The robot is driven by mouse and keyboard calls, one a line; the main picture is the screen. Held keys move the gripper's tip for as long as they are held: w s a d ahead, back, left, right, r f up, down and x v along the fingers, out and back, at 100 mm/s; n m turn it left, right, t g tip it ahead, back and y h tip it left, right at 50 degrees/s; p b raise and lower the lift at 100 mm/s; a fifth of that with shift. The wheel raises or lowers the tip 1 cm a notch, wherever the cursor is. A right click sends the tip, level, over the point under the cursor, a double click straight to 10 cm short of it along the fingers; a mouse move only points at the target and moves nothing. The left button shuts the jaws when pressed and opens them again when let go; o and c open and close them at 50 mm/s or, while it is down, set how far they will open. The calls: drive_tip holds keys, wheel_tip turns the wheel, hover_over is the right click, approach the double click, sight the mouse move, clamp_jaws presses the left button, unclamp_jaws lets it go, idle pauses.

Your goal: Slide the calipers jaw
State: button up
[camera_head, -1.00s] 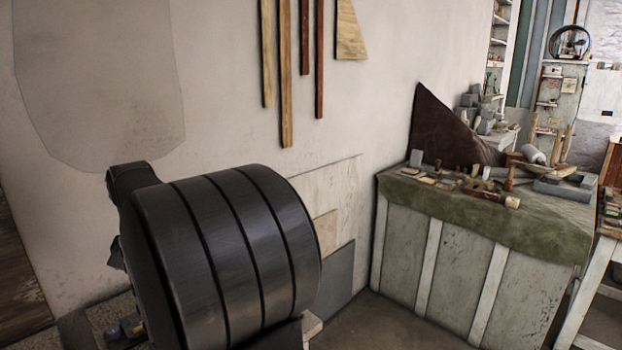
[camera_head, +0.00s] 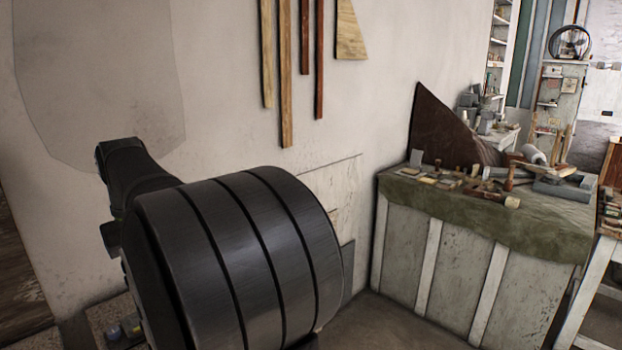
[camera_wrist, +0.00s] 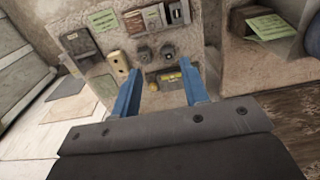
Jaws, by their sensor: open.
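My gripper (camera_wrist: 162,75) shows in the wrist view as two blue fingers, apart and open, with nothing held between them. Beyond the fingertips, a small yellow item (camera_wrist: 168,77) lies in a dark recess or tray on a pale stone-like surface (camera_wrist: 100,65). I cannot tell whether it is part of the calipers. I cannot make out the calipers for certain in either view. In the head view my own dark arm fills the lower left, and the gripper is hidden.
In the wrist view, two dark round knobs (camera_wrist: 143,54), a beige block (camera_wrist: 118,62), a grey block (camera_wrist: 78,43) and a green note (camera_wrist: 103,20) surround the recess. In the head view, a bench with a green cloth (camera_head: 480,215) holds several tools at the right.

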clamp_jaws()
drive_tip(key=a+f+n+t+h, duration=0.1)
drive_tip(key=a+f+n+h, duration=0.1)
drive_tip(key=a+f+n, duration=0.35)
drive_tip(key=a+f+n+h, duration=0.1)
drive_tip(key=a+f+n, duration=0.2)
drive_tip(key=f+n, duration=0.6)
drive_tip(key=shift+m, duration=0.95)
drive_tip(key=x, duration=1.1)
drive_tip(key=shift+f, duration=0.25)
drive_tip(key=shift+w+d+f, duration=0.15)
drive_tip(key=shift+w+d, duration=0.05)
drive_tip(key=shift+d, duration=0.4)
drive_tip(key=shift+w+d+f, duration=0.1)
drive_tip(key=shift+w+d, duration=0.1)
drive_tip(key=shift+d, duration=0.45)
drive_tip(key=shift+w+d+f, duration=0.2)
drive_tip(key=shift+w+d, duration=0.05)
drive_tip(key=shift+d, duration=0.4)
